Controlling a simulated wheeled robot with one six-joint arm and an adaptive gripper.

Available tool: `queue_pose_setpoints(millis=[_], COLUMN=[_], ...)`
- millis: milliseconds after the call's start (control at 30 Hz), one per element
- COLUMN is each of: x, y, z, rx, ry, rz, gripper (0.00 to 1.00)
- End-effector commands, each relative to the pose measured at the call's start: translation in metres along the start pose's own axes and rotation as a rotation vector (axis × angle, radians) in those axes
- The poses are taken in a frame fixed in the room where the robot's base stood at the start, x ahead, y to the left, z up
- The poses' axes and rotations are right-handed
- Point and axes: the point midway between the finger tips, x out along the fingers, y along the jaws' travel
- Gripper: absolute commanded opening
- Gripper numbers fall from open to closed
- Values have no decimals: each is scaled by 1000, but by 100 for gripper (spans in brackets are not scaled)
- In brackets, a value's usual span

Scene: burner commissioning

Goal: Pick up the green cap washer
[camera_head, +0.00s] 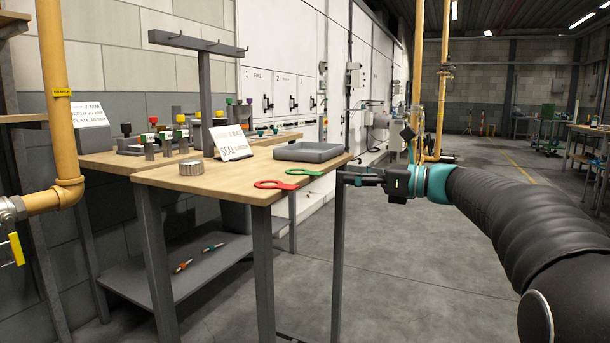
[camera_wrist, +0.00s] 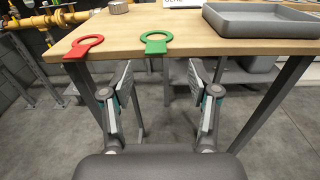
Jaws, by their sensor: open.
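The green cap washer (camera_head: 303,172) is a flat ring with a tab, lying on the wooden table near its right edge. In the wrist view the green washer (camera_wrist: 155,42) lies at the table's front edge, its tab toward my gripper. My gripper (camera_head: 345,177) is at the table's right edge in the head view. In the wrist view my gripper (camera_wrist: 162,85) is open and empty, its two fingers apart below and in front of the green washer. A red washer (camera_head: 275,185) of like shape lies beside it, to the left in the wrist view (camera_wrist: 84,47).
A grey tray (camera_head: 308,152) sits behind the green washer. A round metal piece (camera_head: 191,168) and a printed sign (camera_head: 231,143) stand farther along the wooden table (camera_head: 215,184). A lower grey shelf (camera_head: 190,282) holds small tools. The floor to the right is clear.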

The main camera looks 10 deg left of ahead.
Motion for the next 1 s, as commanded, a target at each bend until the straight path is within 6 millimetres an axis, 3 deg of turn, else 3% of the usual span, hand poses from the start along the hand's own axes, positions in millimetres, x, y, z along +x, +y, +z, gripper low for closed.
queue_pose_setpoints(millis=[267, 600, 867, 1000], x=[14, 56, 60, 60], y=[2, 6, 6, 6], z=[-1, -6, -6, -6], rx=[-1, -2, -2, -2], ry=[0, 0, 0, 0], rz=[0, 2, -2, -1], gripper=[60, 60, 60, 28])
